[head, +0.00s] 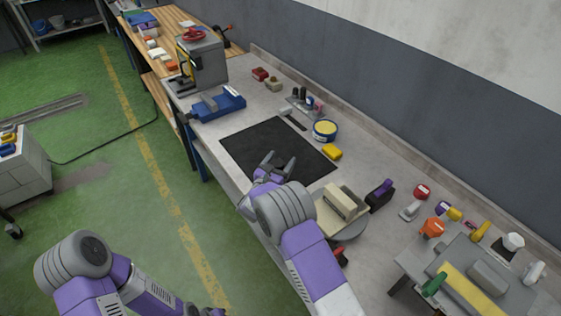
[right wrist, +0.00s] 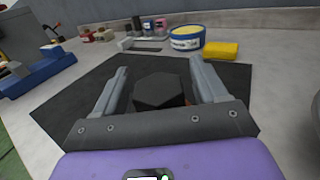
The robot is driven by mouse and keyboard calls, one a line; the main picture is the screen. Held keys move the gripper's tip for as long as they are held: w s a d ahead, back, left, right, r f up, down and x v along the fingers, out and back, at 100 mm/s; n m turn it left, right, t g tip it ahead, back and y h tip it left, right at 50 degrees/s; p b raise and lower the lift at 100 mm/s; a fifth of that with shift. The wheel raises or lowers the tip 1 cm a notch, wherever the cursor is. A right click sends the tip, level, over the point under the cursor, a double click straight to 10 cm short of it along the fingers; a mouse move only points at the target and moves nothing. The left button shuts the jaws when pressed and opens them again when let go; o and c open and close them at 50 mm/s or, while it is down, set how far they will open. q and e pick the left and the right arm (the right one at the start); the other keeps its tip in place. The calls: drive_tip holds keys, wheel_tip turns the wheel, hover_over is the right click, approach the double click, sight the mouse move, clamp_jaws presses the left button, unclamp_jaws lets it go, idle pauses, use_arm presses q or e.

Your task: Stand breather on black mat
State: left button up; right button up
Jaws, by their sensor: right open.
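The black mat (head: 258,138) lies flat on the grey bench. It also shows in the right wrist view (right wrist: 80,88). My right gripper (head: 278,161) is open over the mat's near right part. In the right wrist view, a dark hexagonal-topped piece (right wrist: 160,90), which looks like the breather, is between the spread fingers of the gripper (right wrist: 158,80), with gaps at both sides. Its lower part is hidden by the gripper body, so its contact with the mat cannot be seen. In the head view I cannot make it out.
A blue-and-yellow tin (head: 325,130) and a yellow block (head: 332,152) stand just beyond the mat. A blue vise (head: 217,105) is at its far left. A round turntable with a beige block (head: 341,201) is to the right. The mat's far part is bare.

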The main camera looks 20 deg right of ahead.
drive_tip(key=shift+r, duration=0.15)
drive_tip(key=shift+s+a, duration=0.25)
drive_tip(key=p+v, duration=0.1)
drive_tip(key=v, duration=1)
drive_tip(key=shift+s+a, duration=0.1)
drive_tip(key=shift+s, duration=0.05)
drive_tip(key=shift+r, duration=0.15)
